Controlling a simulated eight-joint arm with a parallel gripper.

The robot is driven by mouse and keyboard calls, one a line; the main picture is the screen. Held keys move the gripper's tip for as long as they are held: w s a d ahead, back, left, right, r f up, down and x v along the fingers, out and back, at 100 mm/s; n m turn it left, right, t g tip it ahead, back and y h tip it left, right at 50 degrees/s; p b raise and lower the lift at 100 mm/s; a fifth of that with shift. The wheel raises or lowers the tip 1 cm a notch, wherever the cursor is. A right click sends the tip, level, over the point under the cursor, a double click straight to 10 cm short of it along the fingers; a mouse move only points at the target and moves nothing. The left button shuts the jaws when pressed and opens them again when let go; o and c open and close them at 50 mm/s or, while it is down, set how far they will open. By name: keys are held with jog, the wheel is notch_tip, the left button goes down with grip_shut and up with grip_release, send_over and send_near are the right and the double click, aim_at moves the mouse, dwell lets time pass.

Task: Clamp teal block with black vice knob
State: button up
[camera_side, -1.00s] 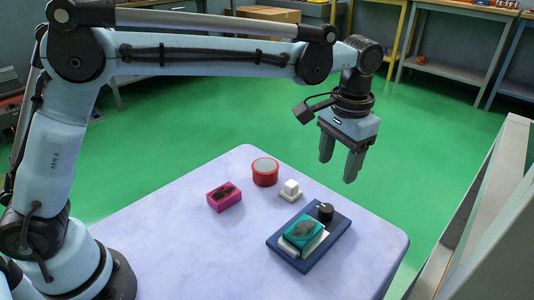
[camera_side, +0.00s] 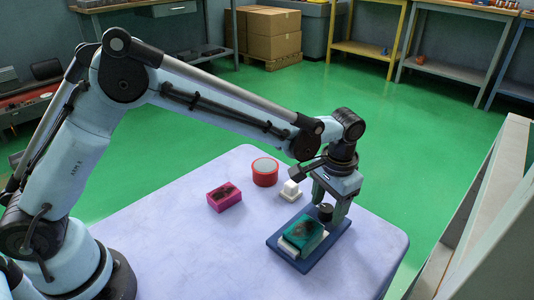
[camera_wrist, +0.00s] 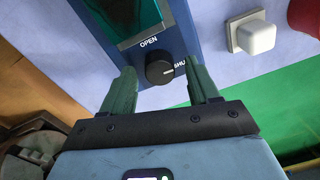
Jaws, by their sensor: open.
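The teal block (camera_side: 303,234) sits on the white part of the blue vice base (camera_side: 320,252), toward the table's front right; it also shows at the top of the wrist view (camera_wrist: 126,14). The black vice knob (camera_wrist: 160,72) is on the same base, between the labels OPEN and SHUT; its pale mark points toward SHUT. The knob also shows in the side view (camera_side: 325,212). My gripper (camera_wrist: 162,82) is open, pointing down, with one finger on each side of the knob. I cannot tell whether the fingers touch it.
A white cube-topped piece (camera_side: 290,191), a red round container (camera_side: 265,172) and a magenta box (camera_side: 224,198) stand on the pale table (camera_side: 170,225), behind and left of the vice. The table's right edge is near the vice. A grey shelf (camera_side: 480,215) stands at far right.

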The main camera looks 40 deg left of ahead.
aim_at(329, 210)
jog(key=shift+c, duration=0.3)
jog(key=c, duration=1)
jog(key=m, duration=0.5)
jog(key=o, duration=1.1)
jog(key=shift+c, duration=0.2)
jog(key=shift+r, duration=0.1)
notch_tip(329, 210, up, 12)
jog(key=shift+s+d, duration=0.2)
